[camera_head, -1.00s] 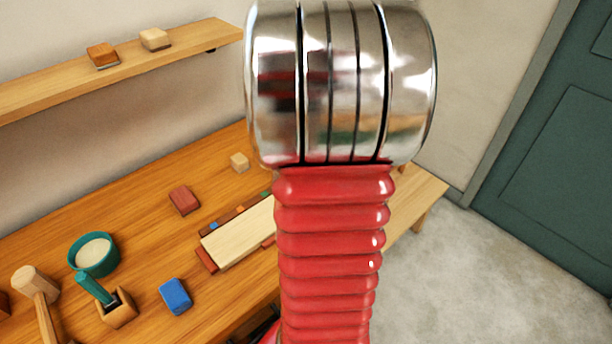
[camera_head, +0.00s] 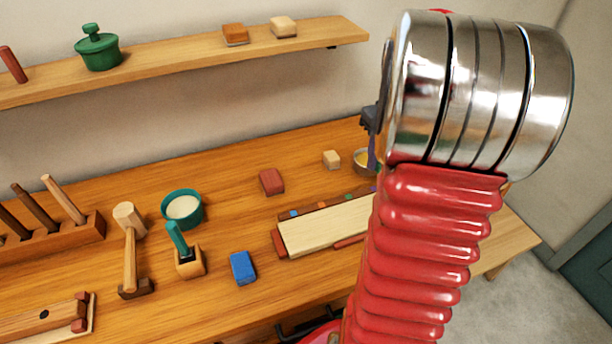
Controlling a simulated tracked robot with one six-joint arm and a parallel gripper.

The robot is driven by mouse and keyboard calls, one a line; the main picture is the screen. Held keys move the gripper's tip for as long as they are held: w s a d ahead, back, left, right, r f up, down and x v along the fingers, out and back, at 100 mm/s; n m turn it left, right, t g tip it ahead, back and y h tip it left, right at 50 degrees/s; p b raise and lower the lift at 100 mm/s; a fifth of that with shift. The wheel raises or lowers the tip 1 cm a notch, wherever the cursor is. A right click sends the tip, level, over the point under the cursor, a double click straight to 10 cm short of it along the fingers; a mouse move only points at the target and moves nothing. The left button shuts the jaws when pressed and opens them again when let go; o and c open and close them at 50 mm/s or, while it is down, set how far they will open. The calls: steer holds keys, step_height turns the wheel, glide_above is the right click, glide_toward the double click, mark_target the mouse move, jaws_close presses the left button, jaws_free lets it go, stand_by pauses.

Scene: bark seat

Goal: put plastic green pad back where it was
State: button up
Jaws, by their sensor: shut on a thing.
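My gripper (camera_head: 371,128) shows only as a dark grey part at the left side of my arm's metal end, above the back right of the workbench. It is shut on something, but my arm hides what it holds. I do not see a whole green pad in this view. A small green piece (camera_head: 348,198) shows in the row behind the pale wooden board (camera_head: 325,228), and I cannot tell what it is. A blue block (camera_head: 242,268) and a dark red block (camera_head: 271,181) lie on the bench.
The wall shelf (camera_head: 180,66) holds a green lidded pot (camera_head: 98,48), an orange block (camera_head: 235,35) and a cream block (camera_head: 284,27). A teal bowl (camera_head: 182,209), a mallet (camera_head: 130,240) and a tool rack (camera_head: 60,238) stand on the bench (camera_head: 200,325). A metal bowl (camera_head: 362,162) is near the gripper.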

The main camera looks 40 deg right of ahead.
steer(key=w+a+r, duration=0.3)
steer(key=w+r, duration=0.5)
steer(key=w, duration=0.4)
step_height(320, 180, up, 8)
glide_above(301, 173)
steer(key=shift+f, duration=0.15)
step_height(301, 173, down, 24)
steer(key=shift+d+r, duration=0.1)
steer(key=shift+f, duration=2.15)
